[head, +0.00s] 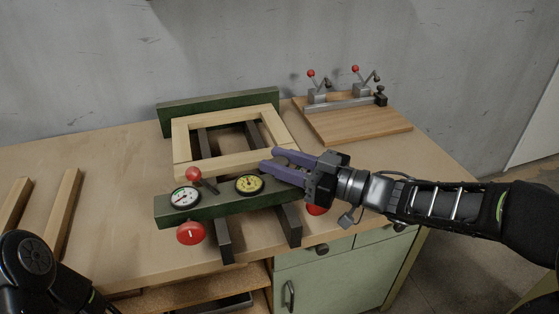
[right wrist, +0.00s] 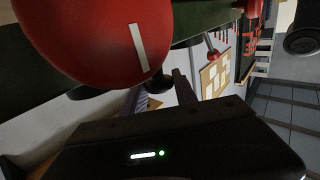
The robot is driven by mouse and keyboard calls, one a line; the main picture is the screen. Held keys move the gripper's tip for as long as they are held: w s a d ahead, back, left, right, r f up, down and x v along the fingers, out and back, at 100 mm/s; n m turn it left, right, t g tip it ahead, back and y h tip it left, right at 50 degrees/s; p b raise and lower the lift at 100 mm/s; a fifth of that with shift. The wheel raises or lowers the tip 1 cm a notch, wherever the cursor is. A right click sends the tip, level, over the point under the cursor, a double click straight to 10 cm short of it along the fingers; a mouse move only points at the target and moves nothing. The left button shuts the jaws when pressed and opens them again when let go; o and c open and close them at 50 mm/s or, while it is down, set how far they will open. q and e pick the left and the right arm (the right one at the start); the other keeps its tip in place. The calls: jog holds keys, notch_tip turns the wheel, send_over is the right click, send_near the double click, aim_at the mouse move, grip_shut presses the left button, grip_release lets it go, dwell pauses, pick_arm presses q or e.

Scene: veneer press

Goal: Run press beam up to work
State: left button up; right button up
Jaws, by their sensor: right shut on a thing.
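The press beam (head: 222,204) is a dark green bar with two round gauges, lying across two dark rails (head: 288,224) in front of the work. The work is a pale wooden frame (head: 180,145), lying flat between this beam and the green rear beam (head: 218,102). My right gripper (head: 268,165), with purple fingers, reaches in from the right and is shut at the press beam's right end; its fingers hide the hold. One red knob (head: 190,232) is at the beam's left front; another (head: 317,209) shows below the gripper. A red knob (right wrist: 100,35) fills the right wrist view's upper left.
A red-balled lever (head: 193,174) stands up at the beam's left. A board with two toggle clamps (head: 360,122) is at the back right. Loose wood strips (head: 62,212) lie at the left. Green drawers (head: 330,275) are below the bench's front edge.

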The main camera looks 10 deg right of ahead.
grip_shut()
dwell(0.7)
jog(key=shift+w, duration=0.1)
jog(key=shift+w+r, duration=0.1)
jog(key=shift+w, duration=0.25)
jog(key=w, duration=0.3)
jog(key=w+p, duration=0.1)
jog(key=w, duration=0.2)
jog(key=w+p, duration=0.1)
jog(key=w, duration=0.2)
jog(key=shift+a, duration=0.3)
jog(key=o, duration=0.8)
grip_release()
jog(key=shift+s, duration=0.1)
jog(key=shift+o, duration=0.2)
jog(key=v, duration=0.8)
jog(key=shift+a, duration=0.1)
